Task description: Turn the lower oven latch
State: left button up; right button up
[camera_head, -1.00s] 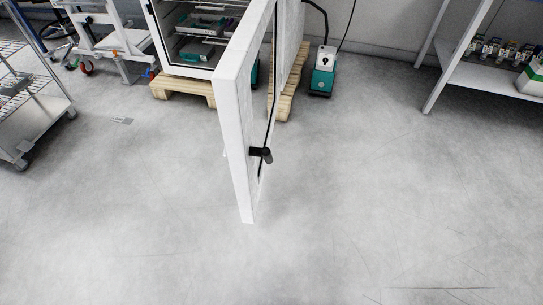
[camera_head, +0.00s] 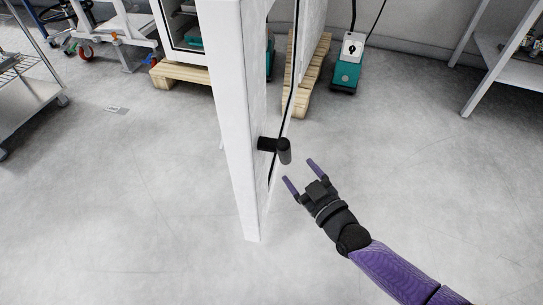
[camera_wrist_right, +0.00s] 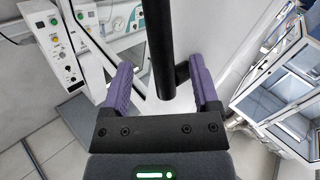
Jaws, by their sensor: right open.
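The black lower oven latch (camera_head: 284,150) sticks out from the edge of the open white oven door (camera_head: 231,130). My right gripper (camera_head: 301,172) is open and empty, just right of and slightly below the latch in the head view, apart from it. In the right wrist view the black latch bar (camera_wrist_right: 160,50) lies ahead, in line with the gap between the purple fingers of my right gripper (camera_wrist_right: 160,88). I cannot tell the exact depth between them. My left gripper is not in view.
The oven stands on a wooden pallet (camera_head: 180,76) behind the door. A green and white pump (camera_head: 347,68) stands on the floor behind. A wheeled rack (camera_head: 30,100) is at the left and a shelf (camera_head: 510,70) at the right.

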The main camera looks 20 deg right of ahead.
aim_at(288, 160)
jog(key=x, duration=0.2)
jog(key=b+x, duration=0.2)
jog(key=x, duration=0.1)
jog(key=shift+w+f, duration=0.3)
jog(key=shift+w, duration=0.05)
jog(key=shift+w+a+r+b, duration=0.2)
jog(key=shift+w+b, duration=0.2)
jog(key=shift+w, duration=0.25)
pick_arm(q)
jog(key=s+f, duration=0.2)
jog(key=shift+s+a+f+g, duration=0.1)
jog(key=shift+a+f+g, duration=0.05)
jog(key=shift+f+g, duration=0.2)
pick_arm(e)
jog(key=c, duration=0.7)
jog(key=shift+c, duration=1.4)
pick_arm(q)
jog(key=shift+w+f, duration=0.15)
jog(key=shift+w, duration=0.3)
pick_arm(e)
grip_shut()
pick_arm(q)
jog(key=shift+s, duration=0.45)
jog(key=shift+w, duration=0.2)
